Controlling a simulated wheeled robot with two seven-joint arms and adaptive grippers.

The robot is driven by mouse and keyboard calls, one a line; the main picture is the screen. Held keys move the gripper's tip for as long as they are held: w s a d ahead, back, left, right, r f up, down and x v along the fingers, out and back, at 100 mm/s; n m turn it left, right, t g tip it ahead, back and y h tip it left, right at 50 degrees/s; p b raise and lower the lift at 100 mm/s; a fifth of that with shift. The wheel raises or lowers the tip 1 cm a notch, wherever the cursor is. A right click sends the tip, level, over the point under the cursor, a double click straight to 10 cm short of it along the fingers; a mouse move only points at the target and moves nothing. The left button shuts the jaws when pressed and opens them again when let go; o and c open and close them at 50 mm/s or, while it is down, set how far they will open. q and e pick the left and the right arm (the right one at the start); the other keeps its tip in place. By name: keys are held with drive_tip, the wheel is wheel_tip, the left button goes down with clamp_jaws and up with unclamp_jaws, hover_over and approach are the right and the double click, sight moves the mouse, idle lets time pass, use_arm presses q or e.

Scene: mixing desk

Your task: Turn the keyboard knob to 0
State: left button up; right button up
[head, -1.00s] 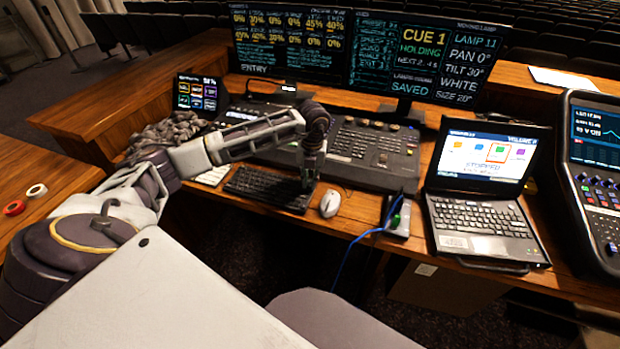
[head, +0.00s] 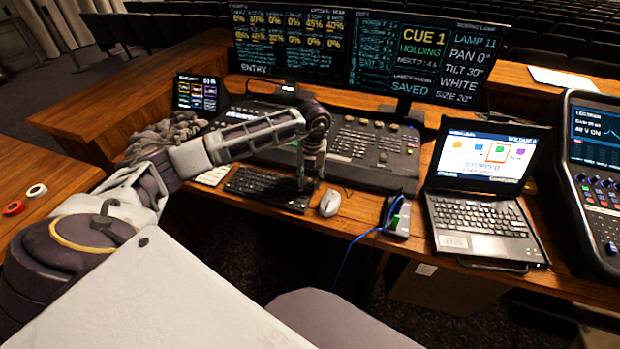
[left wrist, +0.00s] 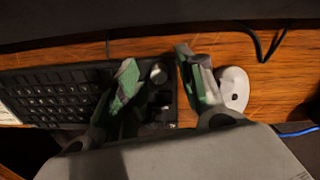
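The black keyboard (head: 262,187) lies on the wooden desk in front of the lighting console. In the left wrist view its keys (left wrist: 45,97) fill the left side. A small round grey knob (left wrist: 158,72) sits at the keyboard's right end. My left gripper (head: 305,182) points down over that end. In the left wrist view my left gripper (left wrist: 156,62) is open, its green-padded fingers on either side of the knob with gaps visible. I cannot tell how far the fingertips are above it. The laptop (head: 484,180) shows a volume line too small to read surely. My right gripper is out of view.
A white mouse (head: 330,203) lies just right of the keyboard, close to my right-hand finger in the left wrist view. A small box (head: 398,217) with a blue cable stands further right. The console (head: 365,150) is behind. A mixing desk (head: 598,190) stands at far right.

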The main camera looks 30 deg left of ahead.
sight(311, 181)
use_arm(q)
wheel_tip(311, 181, up, 12)
drive_tip(key=shift+d, duration=0.2)
idle(0.5)
drive_tip(key=shift+f, duration=0.1)
idle(0.5)
